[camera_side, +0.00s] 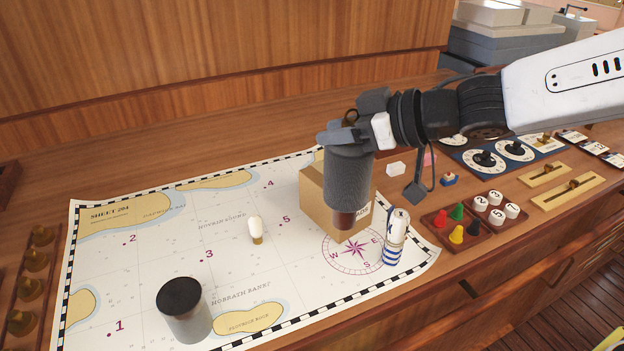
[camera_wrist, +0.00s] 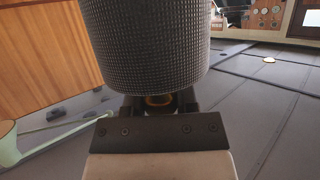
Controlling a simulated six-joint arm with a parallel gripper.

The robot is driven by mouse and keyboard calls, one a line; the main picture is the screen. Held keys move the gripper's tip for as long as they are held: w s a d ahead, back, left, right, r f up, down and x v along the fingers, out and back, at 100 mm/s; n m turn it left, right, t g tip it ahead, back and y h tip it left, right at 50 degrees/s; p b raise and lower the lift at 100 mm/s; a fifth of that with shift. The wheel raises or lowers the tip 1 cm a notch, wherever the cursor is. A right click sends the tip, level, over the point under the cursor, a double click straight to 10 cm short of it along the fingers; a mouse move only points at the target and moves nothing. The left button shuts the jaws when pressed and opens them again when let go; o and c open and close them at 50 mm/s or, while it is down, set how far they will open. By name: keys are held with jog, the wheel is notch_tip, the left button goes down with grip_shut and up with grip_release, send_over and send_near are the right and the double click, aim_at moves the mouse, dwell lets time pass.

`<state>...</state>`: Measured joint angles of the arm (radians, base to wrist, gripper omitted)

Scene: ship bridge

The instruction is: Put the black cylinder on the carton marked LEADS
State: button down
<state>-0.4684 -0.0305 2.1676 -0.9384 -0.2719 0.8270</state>
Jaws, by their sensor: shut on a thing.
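My gripper (camera_side: 346,136) is shut on the black cylinder (camera_side: 349,178), a dark one with a fine mesh-like side. It hangs roughly upright, in front of the carton (camera_side: 312,205) in the side view and hiding part of it. A short brown piece shows just below the cylinder; I cannot tell whether it belongs to it. The brown carton stands on the chart, and only the end of its label shows, reading about "ADS". I cannot tell the gap between cylinder and carton. In the wrist view the black cylinder (camera_wrist: 147,45) fills the upper middle.
The chart (camera_side: 150,270) also bears a grey jar with a black lid (camera_side: 184,310), a small white bulb (camera_side: 255,229) and a blue-and-white can (camera_side: 396,238) close to the carton's right. A tray of coloured pegs (camera_side: 457,228) lies further right. The chart's left middle is clear.

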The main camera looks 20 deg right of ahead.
jog(key=w+d+r+m+t+h, duration=0.2)
jog(key=d+r+m+h, duration=0.1)
jog(key=d+r, duration=0.6)
jog(key=shift+d+r+m+h, duration=0.3)
jog(key=shift+d+m, duration=0.1)
jog(key=shift+d, duration=0.65)
jog(key=shift+w, duration=0.1)
jog(key=d+f+x, duration=0.1)
jog(key=x, duration=0.7)
jog(key=d+f+x, duration=0.1)
jog(key=x, duration=0.7)
jog(key=shift+s+f, duration=0.3)
jog(key=shift+f, duration=0.1)
dwell(0.6)
jog(key=shift+f, duration=0.1)
